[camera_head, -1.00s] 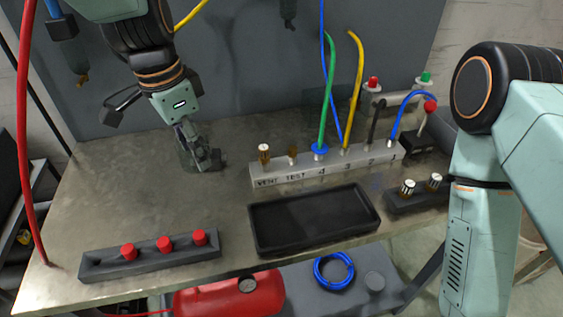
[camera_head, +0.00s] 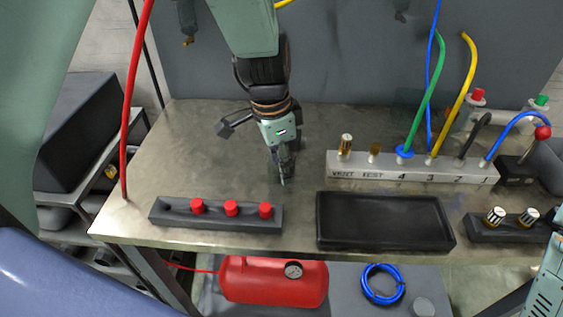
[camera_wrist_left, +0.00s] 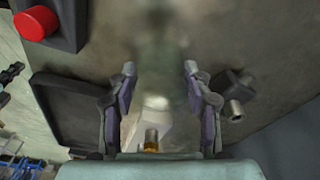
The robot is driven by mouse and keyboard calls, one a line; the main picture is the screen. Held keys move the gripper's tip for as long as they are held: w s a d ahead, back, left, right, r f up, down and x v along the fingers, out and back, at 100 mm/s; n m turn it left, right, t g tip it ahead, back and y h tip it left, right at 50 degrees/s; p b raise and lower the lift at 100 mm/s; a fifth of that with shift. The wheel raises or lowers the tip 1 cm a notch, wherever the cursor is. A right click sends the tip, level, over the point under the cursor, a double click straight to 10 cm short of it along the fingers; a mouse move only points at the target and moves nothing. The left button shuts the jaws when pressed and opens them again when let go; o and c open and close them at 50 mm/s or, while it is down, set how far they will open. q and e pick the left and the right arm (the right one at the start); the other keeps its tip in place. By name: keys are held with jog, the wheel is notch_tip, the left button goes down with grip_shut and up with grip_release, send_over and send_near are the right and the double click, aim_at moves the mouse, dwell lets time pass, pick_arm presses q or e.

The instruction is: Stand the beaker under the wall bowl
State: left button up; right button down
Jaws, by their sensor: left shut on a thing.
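My left gripper (camera_head: 284,180) points down over the table, behind the tray of red knobs and left of the labelled block. It is shut on the beaker (camera_head: 273,172), a greenish see-through vessel that barely stands out against the table. In the left wrist view the beaker (camera_wrist_left: 162,48) is a blurred, glassy shape between the two fingers (camera_wrist_left: 160,85). I cannot tell whether its base touches the table. I cannot make out the wall bowl for certain. My right gripper is out of view; only part of my right arm shows at the lower right.
A dark tray with red knobs (camera_head: 160,211) and an empty black tray (camera_head: 435,243) lie along the front edge. The grey block (camera_head: 345,171) carries coloured hoses. A red hose (camera_head: 131,100) rises at the left. The tabletop left of my gripper is bare.

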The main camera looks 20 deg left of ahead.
pick_arm(q)
jog(key=shift+d+f, duration=0.1)
jog(key=shift+f, duration=0.05)
jog(key=o, duration=1.1)
